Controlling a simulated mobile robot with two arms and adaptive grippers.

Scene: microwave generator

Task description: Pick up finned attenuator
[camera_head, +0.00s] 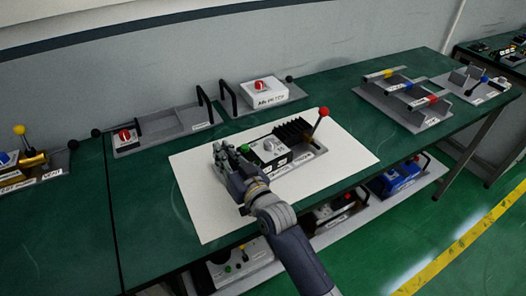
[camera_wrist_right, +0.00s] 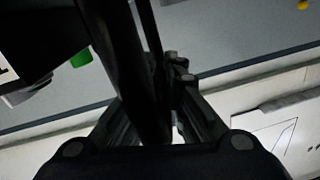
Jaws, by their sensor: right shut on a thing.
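The gripper hides the handle in the head view. I cannot tell whether the unit is lifted. My left gripper is not in view.
The white mat (camera_head: 207,215) lies on a green table. Units with red knobs (camera_head: 125,136) and a white box (camera_head: 270,92) stand along the wall. A rack with coloured handles (camera_head: 405,90) is at the right. A lower shelf holds more units, including a blue one (camera_head: 395,178).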

